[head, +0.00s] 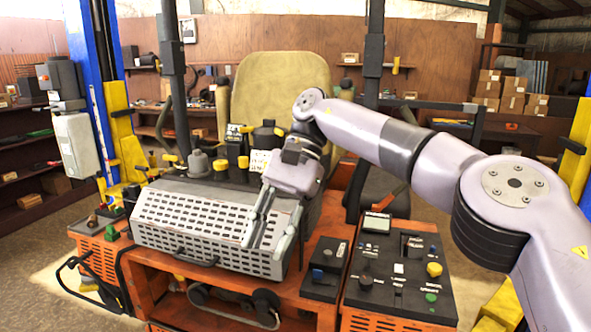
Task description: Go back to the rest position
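My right arm comes in from the right, and its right gripper (268,222) hangs fingers-down in front of the perforated grey metal cover (185,217) of the mower. The two fingers show as separate grey bars with a gap between them, and nothing shows between them. I cannot tell whether the fingertips touch the cover. My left gripper does not show. The orange mower body (222,281) carries the cover and a tan seat (282,92) behind it.
A black control panel (398,285) with knobs lies right of the gripper, and a smaller black box (325,268) sits beside it. A blue lift post (92,85) stands at left, and a yellow-and-blue post (578,150) at right. Boxes (511,95) are stacked at the back right.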

